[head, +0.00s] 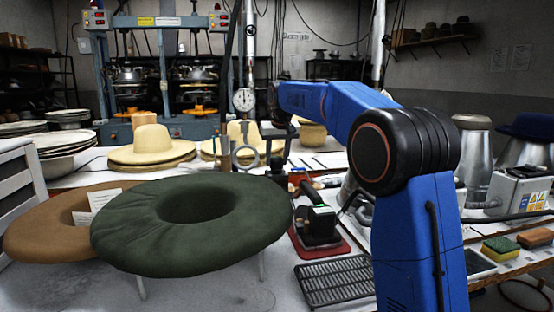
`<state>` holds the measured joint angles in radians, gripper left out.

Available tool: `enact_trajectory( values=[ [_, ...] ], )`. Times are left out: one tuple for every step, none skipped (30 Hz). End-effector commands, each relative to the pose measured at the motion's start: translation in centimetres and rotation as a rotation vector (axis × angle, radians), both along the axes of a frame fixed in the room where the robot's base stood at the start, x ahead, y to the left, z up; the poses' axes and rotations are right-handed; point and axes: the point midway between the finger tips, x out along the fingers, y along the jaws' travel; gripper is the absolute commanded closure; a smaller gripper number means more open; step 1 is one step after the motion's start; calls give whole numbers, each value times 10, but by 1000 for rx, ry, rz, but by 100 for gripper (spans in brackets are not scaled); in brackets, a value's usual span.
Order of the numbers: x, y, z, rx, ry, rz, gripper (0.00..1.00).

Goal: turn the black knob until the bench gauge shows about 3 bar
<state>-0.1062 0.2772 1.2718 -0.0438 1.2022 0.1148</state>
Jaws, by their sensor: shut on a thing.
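A round white-faced gauge (244,99) with a dark rim is mounted upright on a pale vertical pipe in the middle of the head view. Its needle is too small to read surely. My blue arm reaches in from the right, and my gripper (273,158) points down at the bench below and right of the gauge. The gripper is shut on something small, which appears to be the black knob. The knob itself is hidden by the jaws and I cannot make out its angle.
A green padded ring (140,230) and a brown one (45,226) fill the front left. Straw hats (152,146) stand behind. A black iron (318,226) on a red pad and a black rack (333,283) lie at the front.

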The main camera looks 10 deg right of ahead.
Motion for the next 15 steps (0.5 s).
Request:
enact_trajectory(
  values=[
    [0,0,0,0,1,0,82],
    [0,0,0,0,1,0,82],
    [0,0,0,0,1,0,82],
    [0,0,0,0,1,0,82],
    [0,0,0,0,1,0,57],
    [0,0,0,0,1,0,48],
    [0,0,0,0,1,0,41],
    [0,0,0,0,1,1,41],
    [0,0,0,0,1,1,41],
    [0,0,0,0,1,1,41],
    [0,0,0,0,0,1,41],
    [0,0,0,0,0,1,41],
    [0,0,0,0,0,1,41],
    [0,0,0,0,0,1,41],
    [0,0,0,0,0,1,41]
  ],
)
